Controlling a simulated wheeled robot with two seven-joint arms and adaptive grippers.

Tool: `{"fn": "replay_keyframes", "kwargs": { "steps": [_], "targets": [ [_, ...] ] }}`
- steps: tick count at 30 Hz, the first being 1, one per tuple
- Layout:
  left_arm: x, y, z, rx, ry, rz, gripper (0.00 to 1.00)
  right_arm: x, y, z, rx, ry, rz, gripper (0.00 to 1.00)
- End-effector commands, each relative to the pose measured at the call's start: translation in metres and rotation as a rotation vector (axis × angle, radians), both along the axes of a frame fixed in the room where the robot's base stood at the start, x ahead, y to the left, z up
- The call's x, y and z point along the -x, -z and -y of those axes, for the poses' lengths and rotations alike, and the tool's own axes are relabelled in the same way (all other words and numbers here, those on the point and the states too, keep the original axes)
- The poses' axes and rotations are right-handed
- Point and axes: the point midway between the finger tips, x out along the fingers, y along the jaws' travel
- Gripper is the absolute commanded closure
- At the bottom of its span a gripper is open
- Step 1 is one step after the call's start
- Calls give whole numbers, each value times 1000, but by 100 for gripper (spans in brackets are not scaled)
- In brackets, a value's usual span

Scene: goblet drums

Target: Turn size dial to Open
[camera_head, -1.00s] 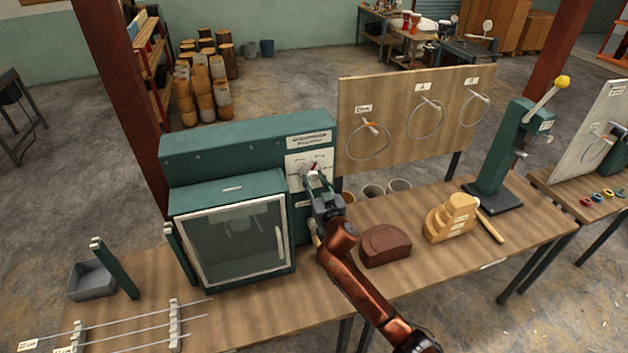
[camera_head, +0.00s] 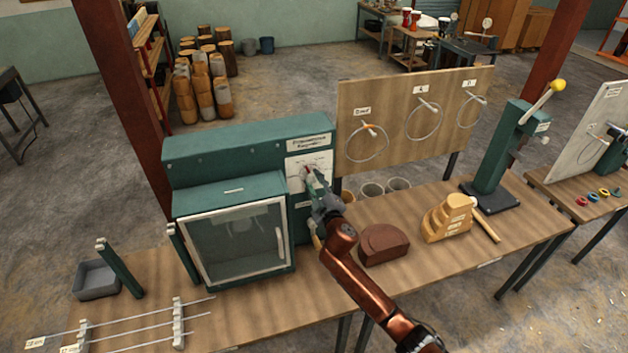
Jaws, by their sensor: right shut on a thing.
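The green machine (camera_head: 240,143) stands at the back left of the workbench, with a glass-fronted door. The size dial (camera_head: 308,168) is on the white panel (camera_head: 322,161) at the machine's upper right; a little red shows there. My right gripper (camera_head: 312,177) is at the dial, its fingers shut on it. The fingers hide most of the dial, and the panel's marks are too small to read, so its setting cannot be told. My left gripper is not in view.
Right of my arm, a brown block (camera_head: 384,244) and a stepped wooden block (camera_head: 447,219) with a mallet lie on the bench. A pegboard (camera_head: 392,143) with wire rings and several cups stand behind. A green lever press (camera_head: 498,160) is further right.

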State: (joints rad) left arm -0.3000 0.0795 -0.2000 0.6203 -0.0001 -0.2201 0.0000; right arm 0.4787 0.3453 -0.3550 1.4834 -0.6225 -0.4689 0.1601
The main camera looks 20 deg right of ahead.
Motion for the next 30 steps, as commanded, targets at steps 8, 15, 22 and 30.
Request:
{"fn": "replay_keyframes", "kwargs": {
  "steps": [8,15,22,30],
  "targets": [
    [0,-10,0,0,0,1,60,0,-1,1,265,0,8,95],
    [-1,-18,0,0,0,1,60,0,-1,1,493,1,15,95],
    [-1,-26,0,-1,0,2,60,0,-1,1,711,0,22,95],
    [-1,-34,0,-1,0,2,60,0,-2,1,945,0,30,95]
  ]
}}
